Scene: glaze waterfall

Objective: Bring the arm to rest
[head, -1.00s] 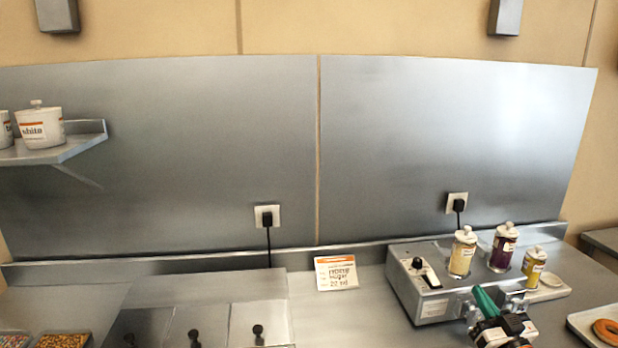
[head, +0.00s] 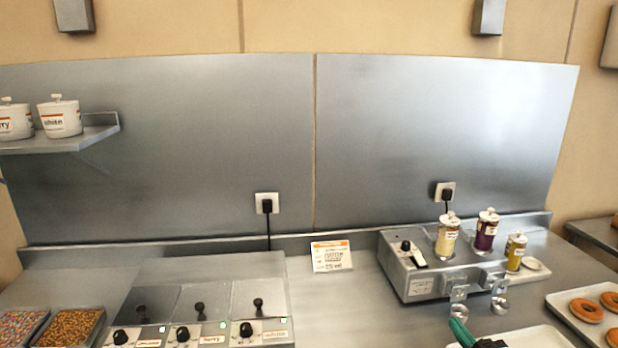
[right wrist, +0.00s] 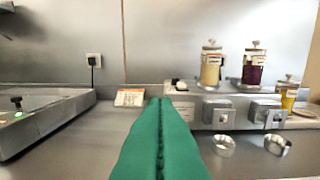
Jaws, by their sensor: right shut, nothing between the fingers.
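My right gripper (head: 462,334) shows at the bottom edge of the head view, with only its green fingers and a bit of dark body visible. In the right wrist view its green fingers (right wrist: 160,105) lie pressed together, shut and empty, pointing toward the back of the counter. They are in front of the steel dispenser unit (head: 420,275) and apart from it in the head view. My left gripper is not in view.
Jars of yellow (head: 446,238) and purple (head: 486,232) filling stand on the dispenser, with a small yellow bottle (head: 515,252) beside them. A tray of doughnuts (head: 562,308) is at right. Lidded warmers with knobs (head: 200,308) and sprinkle trays (head: 68,328) are at left. A label card (head: 331,256) stands mid-counter.

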